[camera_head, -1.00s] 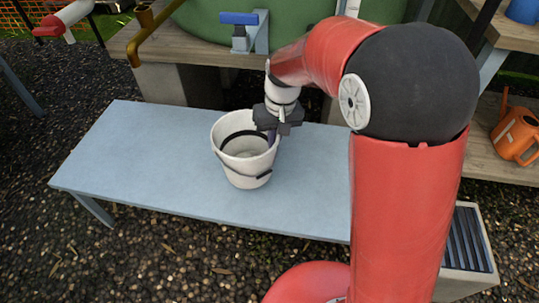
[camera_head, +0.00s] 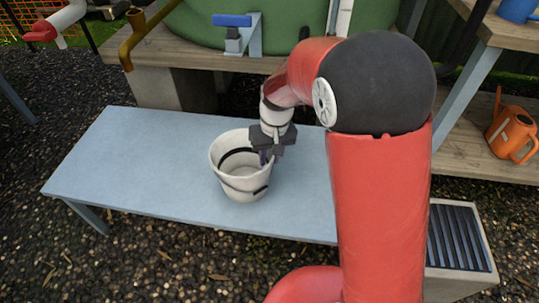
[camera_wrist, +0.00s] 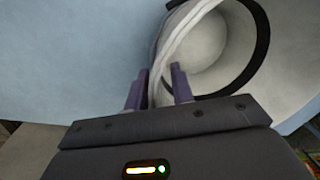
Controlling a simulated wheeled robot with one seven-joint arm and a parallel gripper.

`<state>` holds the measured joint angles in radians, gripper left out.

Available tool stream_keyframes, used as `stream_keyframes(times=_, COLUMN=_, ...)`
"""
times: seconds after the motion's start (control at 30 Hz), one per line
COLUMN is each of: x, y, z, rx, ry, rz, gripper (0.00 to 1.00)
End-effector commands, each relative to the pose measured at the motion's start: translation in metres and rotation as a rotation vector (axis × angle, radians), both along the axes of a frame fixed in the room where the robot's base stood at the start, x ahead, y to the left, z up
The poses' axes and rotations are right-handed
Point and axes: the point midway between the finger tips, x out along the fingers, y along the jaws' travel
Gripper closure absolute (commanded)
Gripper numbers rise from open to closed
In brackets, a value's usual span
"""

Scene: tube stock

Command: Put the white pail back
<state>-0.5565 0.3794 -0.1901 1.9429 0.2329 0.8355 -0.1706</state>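The white pail (camera_head: 242,187) is over the right half of the pale blue bench (camera_head: 135,160), with a dark handle band lying around it. Whether its base touches the bench is hard to tell. My gripper (camera_head: 266,156) is at the pail's right rim and points down. In the wrist view, one finger of my gripper (camera_wrist: 159,90) is outside the pail (camera_wrist: 207,45) and one is inside, with the rim wall between them. The gripper looks shut on that rim. The exact contact at the fingertips is partly hidden.
A wooden staging (camera_head: 150,65) with a green tank (camera_head: 290,25) stands behind the bench. An orange watering can (camera_head: 512,135) is on a shelf at right. A box with a dark slatted top (camera_head: 458,238) stands at lower right. The bench's left half is clear.

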Motion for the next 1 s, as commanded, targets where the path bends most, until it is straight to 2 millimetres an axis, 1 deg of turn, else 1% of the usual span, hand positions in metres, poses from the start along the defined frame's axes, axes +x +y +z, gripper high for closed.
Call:
stream_keyframes(times=0.23, x=0.000, y=0.000, z=0.001, rx=0.000, ry=0.000, rz=0.000, gripper=0.76)
stream_keyframes(times=0.37, x=0.001, y=0.000, z=0.008, rx=0.001, ry=-0.002, rz=0.000, gripper=0.76)
stream_keyframes(times=0.47, x=0.002, y=-0.001, z=0.024, rx=0.002, ry=-0.005, rz=0.000, gripper=0.76)
stream_keyframes(times=0.7, x=0.003, y=-0.007, z=0.076, rx=0.002, ry=-0.005, rz=-0.001, gripper=0.76)
stream_keyframes(times=0.8, x=0.004, y=-0.009, z=0.095, rx=0.001, ry=-0.004, rz=-0.001, gripper=0.76)
stream_keyframes(times=0.9, x=0.004, y=-0.010, z=0.109, rx=0.001, ry=-0.003, rz=0.000, gripper=0.76)
stream_keyframes(times=1.0, x=0.004, y=-0.011, z=0.118, rx=-0.001, ry=-0.001, rz=0.000, gripper=0.76)
